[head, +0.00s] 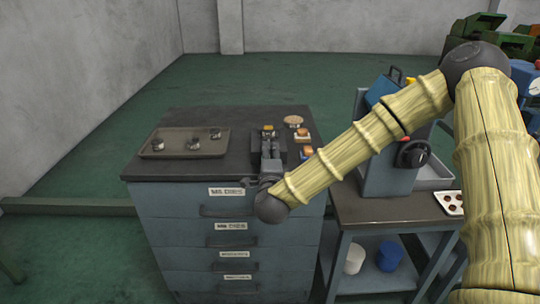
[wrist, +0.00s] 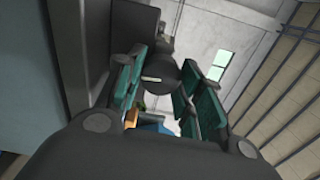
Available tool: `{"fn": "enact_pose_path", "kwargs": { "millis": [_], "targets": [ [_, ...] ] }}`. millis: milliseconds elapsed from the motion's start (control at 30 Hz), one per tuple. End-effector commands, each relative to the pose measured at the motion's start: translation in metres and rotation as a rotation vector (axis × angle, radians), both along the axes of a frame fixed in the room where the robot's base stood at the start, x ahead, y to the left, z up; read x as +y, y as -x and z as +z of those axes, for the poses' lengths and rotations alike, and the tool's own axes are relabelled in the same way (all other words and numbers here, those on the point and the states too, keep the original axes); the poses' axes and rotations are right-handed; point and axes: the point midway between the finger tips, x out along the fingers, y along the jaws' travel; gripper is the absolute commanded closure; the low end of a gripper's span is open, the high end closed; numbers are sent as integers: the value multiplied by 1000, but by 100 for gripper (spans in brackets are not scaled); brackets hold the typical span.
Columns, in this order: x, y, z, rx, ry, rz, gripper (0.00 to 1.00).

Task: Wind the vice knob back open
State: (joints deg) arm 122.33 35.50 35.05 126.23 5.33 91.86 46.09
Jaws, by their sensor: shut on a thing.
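The vice (head: 270,146) is a small dark grey block form near the front right of the cabinet top. A brass-coloured piece (head: 268,128) shows at its far end. My gripper (head: 267,172) is at the near end of the vice, partly hidden by my wrist. In the wrist view, a dark round knob (wrist: 160,76) with a pale stripe lies between the green-padded fingers of my gripper (wrist: 168,90). The gripper is shut on this knob. The exact finger contact is hard to see.
A grey tray (head: 165,154) with several small metal parts lies on the left of the cabinet top (head: 150,172). Small wooden-looking pieces (head: 304,134) stand right of the vice. A blue-grey machine (head: 385,178) stands on the bench at right, behind my arm.

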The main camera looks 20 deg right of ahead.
Motion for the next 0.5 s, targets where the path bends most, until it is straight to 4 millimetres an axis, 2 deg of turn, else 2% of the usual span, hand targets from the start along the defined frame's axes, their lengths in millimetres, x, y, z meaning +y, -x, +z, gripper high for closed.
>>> {"fn": "enact_pose_path", "kwargs": {
  "millis": [367, 400, 500],
  "targets": [
    [0, 1, -1, 3, 2, 1, 87],
    [0, 0, -1, 4, 2, 1, 56],
    [0, 0, -1, 3, 2, 1, 42]
  ]
}}
